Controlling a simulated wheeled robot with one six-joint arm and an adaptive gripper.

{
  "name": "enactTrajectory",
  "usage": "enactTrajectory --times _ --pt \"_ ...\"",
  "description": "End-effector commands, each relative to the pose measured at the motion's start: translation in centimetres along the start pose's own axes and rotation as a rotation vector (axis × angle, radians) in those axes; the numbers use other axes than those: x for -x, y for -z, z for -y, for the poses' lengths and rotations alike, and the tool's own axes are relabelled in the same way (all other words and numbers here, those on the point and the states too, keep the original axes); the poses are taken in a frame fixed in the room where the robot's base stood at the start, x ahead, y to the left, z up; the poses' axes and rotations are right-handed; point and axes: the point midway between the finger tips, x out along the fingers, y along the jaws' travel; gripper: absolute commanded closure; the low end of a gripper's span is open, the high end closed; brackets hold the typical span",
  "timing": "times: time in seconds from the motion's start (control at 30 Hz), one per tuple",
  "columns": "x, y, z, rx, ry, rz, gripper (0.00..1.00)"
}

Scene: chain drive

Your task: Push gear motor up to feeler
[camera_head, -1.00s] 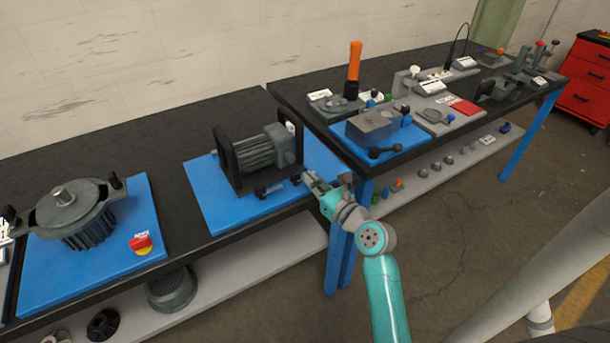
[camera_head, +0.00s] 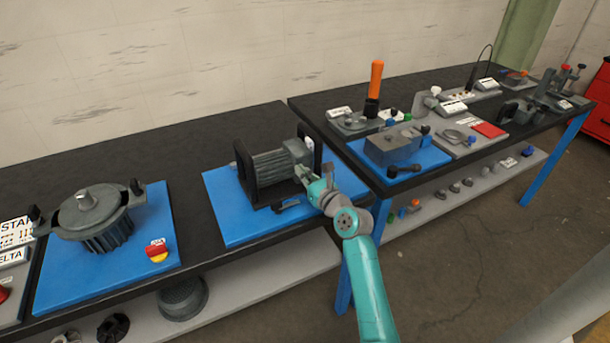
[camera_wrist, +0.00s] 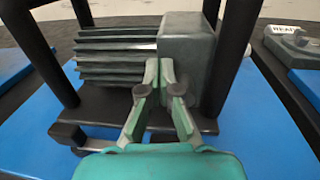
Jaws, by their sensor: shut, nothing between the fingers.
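The gear motor (camera_head: 268,167) is grey, with a ribbed body and a box-shaped gearbox at its right end. It sits on a dark base between two black upright frames, on a blue mat. In the wrist view the ribbed body (camera_wrist: 118,58) lies left and the gearbox (camera_wrist: 188,52) right. My gripper (camera_head: 301,171) is at the gearbox's front side. Its fingertips (camera_wrist: 158,66) are together and overlap the gearbox's left part in the wrist view; whether they touch it I cannot tell. I cannot make out the feeler with certainty.
A black clamp-like handle (camera_head: 286,205) lies on the mat in front of the motor. The higher table (camera_head: 345,152) at right holds several fixtures. Bare black tabletop lies behind the motor.

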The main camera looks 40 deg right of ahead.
Motion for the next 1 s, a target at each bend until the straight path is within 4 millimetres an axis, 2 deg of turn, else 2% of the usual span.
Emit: enactTrajectory --times 0.23,0.5,1.0 --pt "-0.2 0.0 0.0 0.000 0.000 0.000 1.00" --pt "-2.4 -0.1 0.0 0.000 0.000 0.002 1.00" --pt "-2.3 -0.1 0.3 0.001 0.001 0.002 1.00"
